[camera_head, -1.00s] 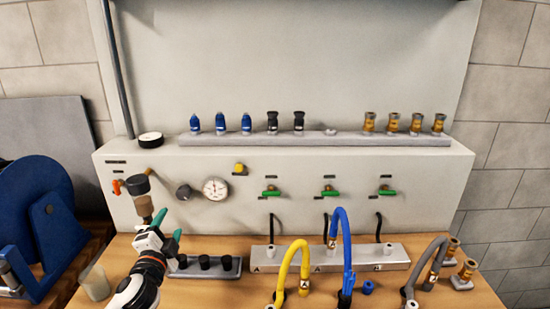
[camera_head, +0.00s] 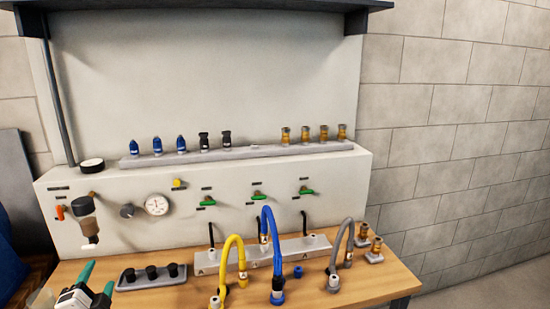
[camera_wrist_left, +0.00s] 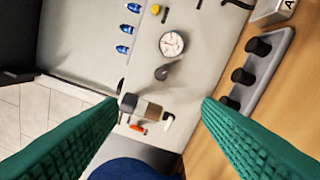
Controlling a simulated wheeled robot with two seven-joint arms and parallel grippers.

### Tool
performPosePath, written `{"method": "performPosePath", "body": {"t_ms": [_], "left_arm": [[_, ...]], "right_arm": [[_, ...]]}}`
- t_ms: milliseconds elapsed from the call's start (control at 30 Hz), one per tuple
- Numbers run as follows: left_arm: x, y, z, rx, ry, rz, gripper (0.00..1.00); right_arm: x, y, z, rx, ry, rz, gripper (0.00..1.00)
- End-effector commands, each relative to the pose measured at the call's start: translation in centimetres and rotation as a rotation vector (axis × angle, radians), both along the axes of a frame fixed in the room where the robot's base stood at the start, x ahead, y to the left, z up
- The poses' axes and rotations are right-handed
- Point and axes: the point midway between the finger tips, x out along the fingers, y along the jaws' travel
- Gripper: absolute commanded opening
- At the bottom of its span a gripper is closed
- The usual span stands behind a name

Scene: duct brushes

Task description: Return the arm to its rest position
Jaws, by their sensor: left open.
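My left gripper (camera_head: 97,284) is at the lower left of the head view, its green-tipped fingers apart and nothing between them. It is in front of the wall panel, left of the small tray with black plugs (camera_head: 151,273). In the left wrist view the two green fingers (camera_wrist_left: 160,125) are spread wide, with the brown and black fitting (camera_wrist_left: 142,107) of the panel beyond the gap, apart from them. That fitting also shows on the panel in the head view (camera_head: 86,212). My right gripper is not in view.
Yellow (camera_head: 231,262), blue (camera_head: 272,245) and grey (camera_head: 340,245) hoses arch up from the wooden bench (camera_head: 375,280). A ledge (camera_head: 245,154) holds blue, black and brass fittings. A gauge (camera_head: 157,205) sits on the panel. The bench's right edge ends before the tiled wall.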

Motion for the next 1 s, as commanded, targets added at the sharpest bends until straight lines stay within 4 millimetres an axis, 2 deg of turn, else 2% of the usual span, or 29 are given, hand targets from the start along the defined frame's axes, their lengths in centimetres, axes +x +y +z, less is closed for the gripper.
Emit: {"method": "performPosePath", "body": {"t_ms": [367,567,733,900,1000], "left_arm": [[-3.1,-2.2,-4.5,-0.187,0.118,0.053,0.59],[-6.3,-4.2,-8.2,-0.344,0.232,0.106,0.59],[-10.7,-7.0,-12.0,-0.522,0.383,0.171,0.59],[-17.5,-11.1,-15.9,-0.741,0.601,0.264,0.59],[-21.0,-13.2,-17.2,-0.837,0.712,0.309,0.59]], "right_arm": [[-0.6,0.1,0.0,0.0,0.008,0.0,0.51],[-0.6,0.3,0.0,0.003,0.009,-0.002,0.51],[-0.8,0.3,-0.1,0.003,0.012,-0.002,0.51],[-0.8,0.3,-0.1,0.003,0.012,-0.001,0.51],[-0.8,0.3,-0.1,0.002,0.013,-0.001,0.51]]}}
